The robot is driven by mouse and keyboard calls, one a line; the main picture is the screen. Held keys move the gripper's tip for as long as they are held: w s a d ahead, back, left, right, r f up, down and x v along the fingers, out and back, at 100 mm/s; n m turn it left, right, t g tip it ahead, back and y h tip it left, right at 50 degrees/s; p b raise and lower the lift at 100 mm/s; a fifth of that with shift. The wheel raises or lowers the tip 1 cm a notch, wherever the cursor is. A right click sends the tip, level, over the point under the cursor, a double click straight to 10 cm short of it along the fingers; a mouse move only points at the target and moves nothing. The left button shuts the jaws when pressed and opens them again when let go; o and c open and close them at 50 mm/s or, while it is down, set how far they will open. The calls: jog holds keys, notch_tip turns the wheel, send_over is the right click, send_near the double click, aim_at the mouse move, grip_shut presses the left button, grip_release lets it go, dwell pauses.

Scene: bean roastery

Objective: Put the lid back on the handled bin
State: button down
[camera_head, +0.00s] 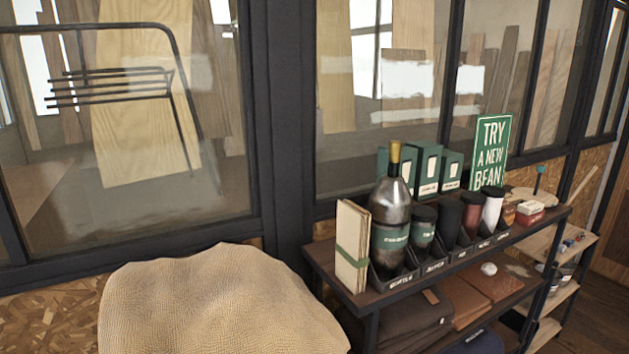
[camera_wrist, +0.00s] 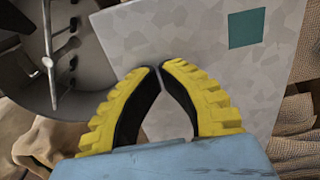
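I cannot identify the handled bin or its lid in either view. In the wrist view my gripper (camera_wrist: 160,68) has yellow ribbed fingers with black inner pads. The tips come together, with a narrow gap lower down between the fingers and nothing visible held there. Beyond the fingers is a pale mottled flat surface (camera_wrist: 150,35) with a dark green square (camera_wrist: 246,28) on it. I cannot tell whether it belongs to the bin or lid. My gripper does not show in the head view.
The wrist view shows a round grey metal vessel (camera_wrist: 18,75) at upper left and burlap (camera_wrist: 298,120) at right. The head view shows a full burlap sack (camera_head: 215,305), a wooden shelf (camera_head: 350,294) with a bottle (camera_head: 391,205) and canisters, a green sign (camera_head: 491,150) and glass partitions.

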dwell(0.5)
jog(key=shift+r+p, duration=3.45)
